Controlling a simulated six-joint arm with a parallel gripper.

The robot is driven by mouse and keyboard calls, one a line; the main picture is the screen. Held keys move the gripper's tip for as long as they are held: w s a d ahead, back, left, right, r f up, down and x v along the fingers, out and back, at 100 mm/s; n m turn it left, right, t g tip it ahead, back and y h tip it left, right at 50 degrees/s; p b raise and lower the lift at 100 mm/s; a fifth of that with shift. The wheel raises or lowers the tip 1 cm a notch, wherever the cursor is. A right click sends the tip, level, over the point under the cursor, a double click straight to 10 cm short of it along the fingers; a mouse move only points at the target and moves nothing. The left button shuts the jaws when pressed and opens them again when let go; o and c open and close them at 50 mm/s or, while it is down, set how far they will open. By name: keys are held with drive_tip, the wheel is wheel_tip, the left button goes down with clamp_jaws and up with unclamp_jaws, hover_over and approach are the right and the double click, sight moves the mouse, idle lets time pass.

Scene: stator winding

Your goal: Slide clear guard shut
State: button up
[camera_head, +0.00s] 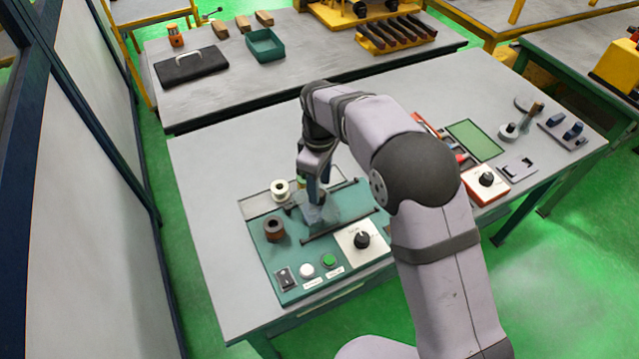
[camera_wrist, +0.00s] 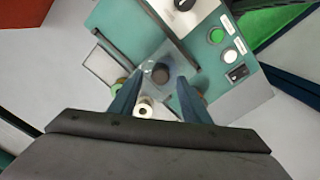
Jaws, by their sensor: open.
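The clear guard (camera_head: 335,208) is a see-through panel on the green machine panel (camera_head: 262,254), between two dark rails. It also shows in the wrist view (camera_wrist: 172,56) as a faint pale plate. A dark round part (camera_wrist: 160,73) shows at the guard, between my fingers in the picture; I cannot tell if it is on the guard or under it. My gripper (camera_head: 316,192) points down over the guard, partly hiding it. In the wrist view my gripper (camera_wrist: 158,92) has its two blue fingers apart, with nothing clearly held. Contact with the guard cannot be told.
A brown spool (camera_head: 274,229) and a white spool (camera_head: 280,190) stand left of the guard. A black knob (camera_head: 361,240), green button (camera_head: 328,261), white button (camera_head: 307,271) and black switch (camera_head: 285,278) line the front. The bench's left side (camera_head: 205,220) is clear.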

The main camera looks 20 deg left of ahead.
drive_tip(key=shift+f, duration=0.7)
clamp_jaws()
drive_tip(key=shift+s+a, duration=0.4)
drive_tip(key=shift+s, duration=0.05)
unclamp_jaws()
drive_tip(key=shift+s+a, duration=0.1)
drive_tip(key=shift+r, duration=0.1)
